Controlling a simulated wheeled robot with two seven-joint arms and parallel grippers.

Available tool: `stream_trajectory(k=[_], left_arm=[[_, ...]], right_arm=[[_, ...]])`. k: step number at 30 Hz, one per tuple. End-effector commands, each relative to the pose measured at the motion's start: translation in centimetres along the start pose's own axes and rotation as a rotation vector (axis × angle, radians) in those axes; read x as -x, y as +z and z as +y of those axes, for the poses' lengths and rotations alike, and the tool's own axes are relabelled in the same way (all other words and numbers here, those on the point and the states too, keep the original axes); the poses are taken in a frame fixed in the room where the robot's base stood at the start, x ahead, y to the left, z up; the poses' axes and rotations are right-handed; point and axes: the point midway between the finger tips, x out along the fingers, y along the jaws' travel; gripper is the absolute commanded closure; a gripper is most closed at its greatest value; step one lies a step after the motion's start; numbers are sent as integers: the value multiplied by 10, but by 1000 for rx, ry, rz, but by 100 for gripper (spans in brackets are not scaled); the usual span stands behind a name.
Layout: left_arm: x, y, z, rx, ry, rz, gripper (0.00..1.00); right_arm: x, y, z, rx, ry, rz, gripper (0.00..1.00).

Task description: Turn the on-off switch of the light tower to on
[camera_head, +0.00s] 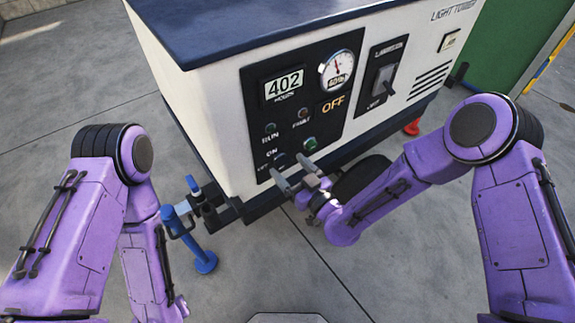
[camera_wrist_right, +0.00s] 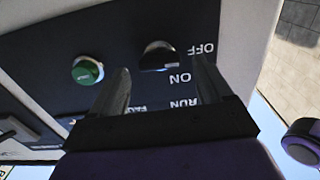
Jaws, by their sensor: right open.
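The light tower (camera_head: 222,130) is a white cabinet with a dark blue top and a black control panel (camera_head: 263,130). Its on-off switch (camera_wrist_right: 158,55) is a black knob beside the letters OFF and ON, upside down in the right wrist view. I cannot tell which way the knob points. In the head view the switch (camera_head: 281,160) is at the panel's lower edge, partly behind my right gripper (camera_head: 290,169). That gripper is open, its fingers reaching toward the panel on either side of the knob. I cannot tell whether they touch it. My left gripper is out of view.
A green button (camera_wrist_right: 88,70) sits beside the knob. The panel also holds a 402 hours display (camera_head: 284,86), a round gauge (camera_head: 337,69) and yellow OFF lettering (camera_head: 333,105). A blue stand (camera_head: 204,262) is at the lower left. The concrete floor in front is mostly clear.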

Motion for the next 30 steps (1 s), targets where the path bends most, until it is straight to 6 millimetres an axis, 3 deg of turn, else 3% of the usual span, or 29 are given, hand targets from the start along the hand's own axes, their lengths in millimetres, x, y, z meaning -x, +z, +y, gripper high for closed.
stream_trajectory(k=[4, 12, 18, 30], left_arm=[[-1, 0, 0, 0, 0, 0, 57], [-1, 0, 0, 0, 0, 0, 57], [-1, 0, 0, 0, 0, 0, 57], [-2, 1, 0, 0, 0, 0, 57]], right_arm=[[-15, 1, 0, 0, 0, -1, 21], [-18, 1, 0, -1, 0, -2, 21], [-18, 1, 0, -1, 0, -2, 78], [-18, 1, 1, -67, 2, -2, 77]])
